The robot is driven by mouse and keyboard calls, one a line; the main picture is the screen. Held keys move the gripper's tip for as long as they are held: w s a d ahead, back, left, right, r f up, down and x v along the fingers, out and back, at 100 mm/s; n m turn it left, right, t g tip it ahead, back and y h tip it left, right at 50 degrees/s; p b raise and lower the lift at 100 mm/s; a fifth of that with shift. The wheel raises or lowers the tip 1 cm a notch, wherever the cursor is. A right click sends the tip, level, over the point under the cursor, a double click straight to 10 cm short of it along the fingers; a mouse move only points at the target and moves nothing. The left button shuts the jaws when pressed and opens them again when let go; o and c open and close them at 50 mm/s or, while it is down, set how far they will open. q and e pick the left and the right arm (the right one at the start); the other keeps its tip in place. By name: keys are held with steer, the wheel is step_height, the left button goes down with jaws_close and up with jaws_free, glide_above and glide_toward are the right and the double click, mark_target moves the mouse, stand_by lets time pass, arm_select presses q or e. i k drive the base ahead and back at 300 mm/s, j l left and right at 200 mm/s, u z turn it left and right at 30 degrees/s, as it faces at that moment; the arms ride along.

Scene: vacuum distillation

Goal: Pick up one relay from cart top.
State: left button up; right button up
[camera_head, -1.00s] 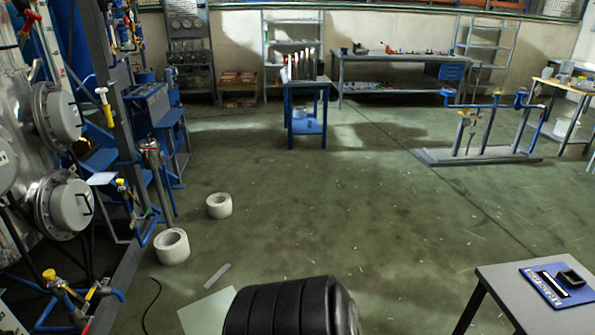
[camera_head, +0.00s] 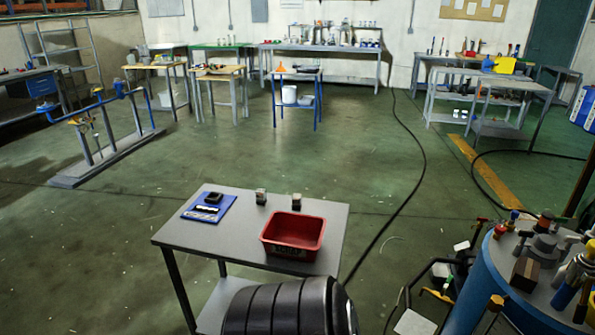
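The cart (camera_head: 225,238) with a grey top stands in the lower middle of the head view. Two small blocks, dark with pale parts, look like relays and stand apart near its far edge: the left relay (camera_head: 261,197) and the right relay (camera_head: 296,202). A red bin (camera_head: 292,235) sits to the front of them; its inside looks empty from here. A blue board (camera_head: 200,212) with a black part and a pale strip lies at the left of the top. Neither of my grippers is in view.
A blue drum (camera_head: 490,290) crowded with fittings stands at the lower right. A black hose (camera_head: 415,155) runs over the floor right of the cart. Workbenches (camera_head: 320,47) line the back. A pipe stand (camera_head: 120,145) is at the left. Open floor lies beyond the cart.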

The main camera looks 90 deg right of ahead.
mark_target(260, 195)
steer(key=z, duration=0.45)
steer(key=l+z, duration=0.15)
steer(key=z, duration=0.35)
steer(key=l+z, duration=0.1)
steer(key=z, duration=0.35)
steer(key=l+z, duration=0.15)
steer(key=z, duration=0.3)
steer(key=l+z, duration=0.1)
steer(key=z, duration=0.35)
steer(key=i+j+z, duration=0.2)
steer(key=j, duration=0.6)
steer(key=j+z, duration=0.2)
steer(key=j, duration=0.6)
